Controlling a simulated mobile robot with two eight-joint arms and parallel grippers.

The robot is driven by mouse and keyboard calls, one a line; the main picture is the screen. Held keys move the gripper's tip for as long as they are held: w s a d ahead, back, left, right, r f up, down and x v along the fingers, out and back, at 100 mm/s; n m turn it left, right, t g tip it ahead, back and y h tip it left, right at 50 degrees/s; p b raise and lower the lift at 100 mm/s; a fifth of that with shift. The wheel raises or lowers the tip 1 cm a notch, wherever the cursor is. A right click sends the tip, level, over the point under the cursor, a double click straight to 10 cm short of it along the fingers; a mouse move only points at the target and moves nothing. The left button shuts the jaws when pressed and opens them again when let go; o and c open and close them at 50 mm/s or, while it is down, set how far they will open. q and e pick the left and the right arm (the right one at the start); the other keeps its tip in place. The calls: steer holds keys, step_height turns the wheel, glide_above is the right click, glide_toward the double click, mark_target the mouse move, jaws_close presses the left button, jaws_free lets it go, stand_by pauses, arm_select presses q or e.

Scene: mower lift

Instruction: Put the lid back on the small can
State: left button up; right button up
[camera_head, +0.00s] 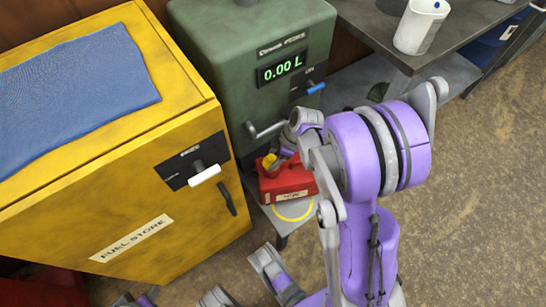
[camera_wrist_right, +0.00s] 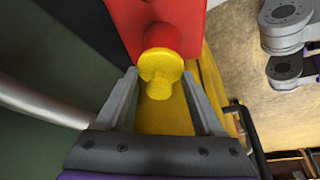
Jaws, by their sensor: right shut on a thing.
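The small can (camera_head: 290,184) is red with a pale label. It sits on a low grey stand below the green pump, partly behind my right arm. Its yellow lid (camera_head: 269,161) shows at the can's upper left. In the right wrist view the lid (camera_wrist_right: 161,68) is a disc with a knob, in line with the can's red spout (camera_wrist_right: 162,37). My right gripper (camera_wrist_right: 163,92) is shut on the lid's knob, one finger on each side. I cannot tell whether the lid touches the spout or is seated. My left gripper is not clearly in view.
The yellow fuel store cabinet (camera_head: 125,235) with a blue cloth (camera_head: 70,95) stands left. The green pump (camera_head: 250,50) with a crank handle (camera_head: 265,130) is behind the can. A yellow ring (camera_head: 294,211) marks the stand. A white cup (camera_head: 420,28) is on the table at upper right.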

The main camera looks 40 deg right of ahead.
stand_by(0.9)
steer(key=o, duration=1.3)
steer(key=shift+r+p, duration=2.75)
steer(key=shift+r, duration=0.75)
jaws_close()
steer(key=shift+f, duration=0.25)
